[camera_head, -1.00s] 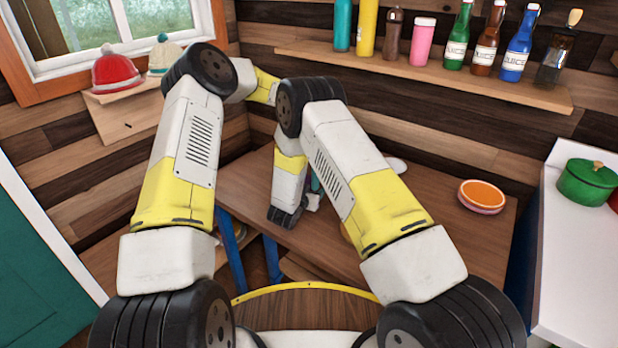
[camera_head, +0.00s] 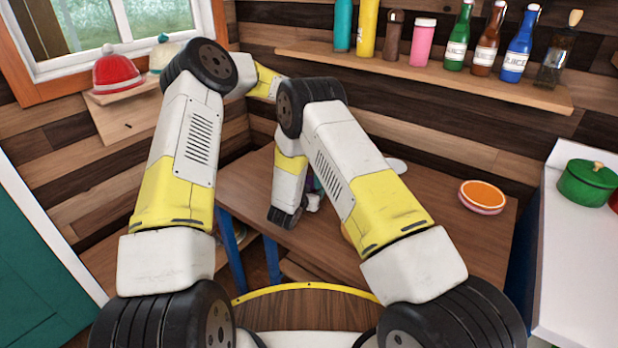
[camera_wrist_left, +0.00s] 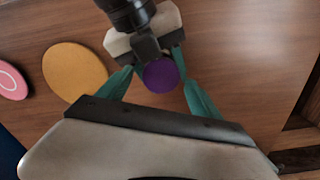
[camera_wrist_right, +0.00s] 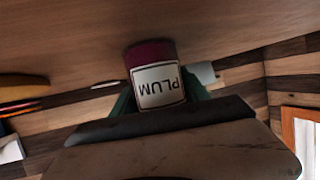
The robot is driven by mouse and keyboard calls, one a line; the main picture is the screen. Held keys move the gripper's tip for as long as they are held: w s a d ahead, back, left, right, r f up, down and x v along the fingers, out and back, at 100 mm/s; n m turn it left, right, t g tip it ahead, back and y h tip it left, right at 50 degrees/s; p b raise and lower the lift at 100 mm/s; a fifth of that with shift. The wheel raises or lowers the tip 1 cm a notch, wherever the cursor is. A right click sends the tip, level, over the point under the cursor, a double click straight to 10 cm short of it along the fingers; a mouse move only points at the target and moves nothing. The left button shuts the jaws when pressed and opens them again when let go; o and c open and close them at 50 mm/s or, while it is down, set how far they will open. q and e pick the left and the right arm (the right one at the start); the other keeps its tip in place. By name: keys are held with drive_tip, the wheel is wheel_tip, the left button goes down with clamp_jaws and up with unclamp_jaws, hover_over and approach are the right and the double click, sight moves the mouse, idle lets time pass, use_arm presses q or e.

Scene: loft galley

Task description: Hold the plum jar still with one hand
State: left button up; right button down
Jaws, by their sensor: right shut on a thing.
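The plum jar (camera_wrist_right: 158,82) has a dark purple-red lid and a white PLUM label, seen upside down in the right wrist view. My right gripper (camera_wrist_right: 158,92) is shut on it, with teal fingers at its sides. In the left wrist view the jar's round purple lid (camera_wrist_left: 161,75) shows from above. My left gripper (camera_wrist_left: 158,82) is above it with its fingers open, one on each side of the lid, with gaps showing. In the head view my arms hide most of the jar and the grippers.
The jar is over the wooden table (camera_head: 430,240). An orange-topped round stack (camera_head: 482,195) stands at its right, where there is free room. A round tan thing (camera_wrist_left: 75,72) and a pink one (camera_wrist_left: 10,81) lie left in the left wrist view. A bottle shelf (camera_head: 430,78) is behind.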

use_arm(q)
wheel_tip(320, 180, up, 3)
drive_tip(key=shift+c, duration=0.4)
drive_tip(key=n, duration=0.3)
drive_tip(key=shift+r, duration=0.3)
drive_tip(key=n, duration=0.2)
drive_tip(key=r+n, duration=0.1)
drive_tip(key=n, duration=0.3)
drive_tip(key=r+n, duration=0.1)
drive_tip(key=n, duration=0.3)
drive_tip(key=shift+r, duration=0.4)
drive_tip(key=shift+w+f, duration=0.1)
drive_tip(key=shift+f, duration=3.9)
drive_tip(key=shift+c, duration=0.2)
